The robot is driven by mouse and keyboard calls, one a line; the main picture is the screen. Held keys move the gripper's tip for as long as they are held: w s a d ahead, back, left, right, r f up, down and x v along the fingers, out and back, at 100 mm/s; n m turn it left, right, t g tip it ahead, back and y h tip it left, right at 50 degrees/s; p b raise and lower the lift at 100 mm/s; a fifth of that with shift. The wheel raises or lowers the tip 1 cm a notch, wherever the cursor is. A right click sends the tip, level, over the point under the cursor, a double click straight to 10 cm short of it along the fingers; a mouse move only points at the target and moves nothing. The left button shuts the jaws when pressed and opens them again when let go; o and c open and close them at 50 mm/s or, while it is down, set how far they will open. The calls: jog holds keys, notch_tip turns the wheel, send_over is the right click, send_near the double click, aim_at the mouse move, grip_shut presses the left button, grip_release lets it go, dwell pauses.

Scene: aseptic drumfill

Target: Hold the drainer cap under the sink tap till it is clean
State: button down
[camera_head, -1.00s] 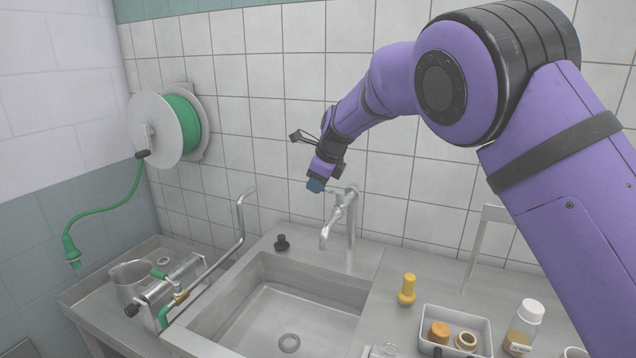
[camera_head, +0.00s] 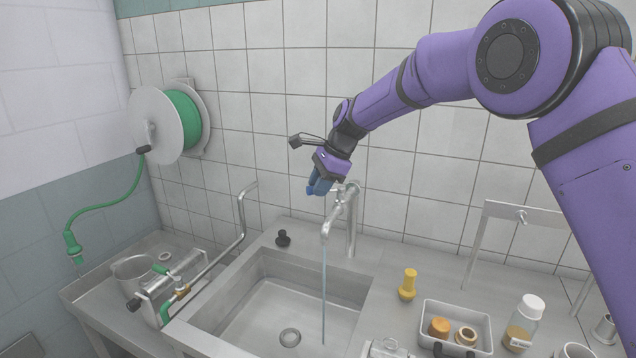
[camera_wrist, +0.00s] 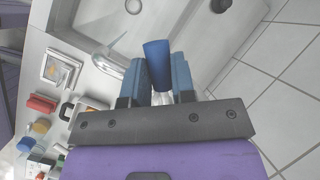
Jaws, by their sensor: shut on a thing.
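My gripper (camera_head: 317,186) is beside the upper part of the sink tap (camera_head: 351,220), above its spout and at the height of its short lever. In the wrist view my gripper (camera_wrist: 159,80) is shut on a dark blue cylindrical piece (camera_wrist: 157,55) with a paler part below it. I cannot tell whether this piece is the drainer cap or the tap's lever end. Water (camera_head: 323,290) runs from the spout straight down into the sink (camera_head: 255,315). The held piece is above the spout, outside the stream.
A yellow piece (camera_head: 407,285), a tray (camera_head: 484,338) of caps and a bottle (camera_head: 522,325) are right of the sink. A metal pipe rig (camera_head: 185,288) is on the left. The basin's inside is clear.

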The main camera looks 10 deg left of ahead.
jog(key=shift+s+d+n+g, duration=0.35)
jog(key=shift+s+n+g, duration=0.05)
jog(key=shift+n, duration=0.7)
jog(key=c, duration=0.9)
grip_release()
jog(key=shift+c, duration=0.2)
jog(key=v, duration=1.1)
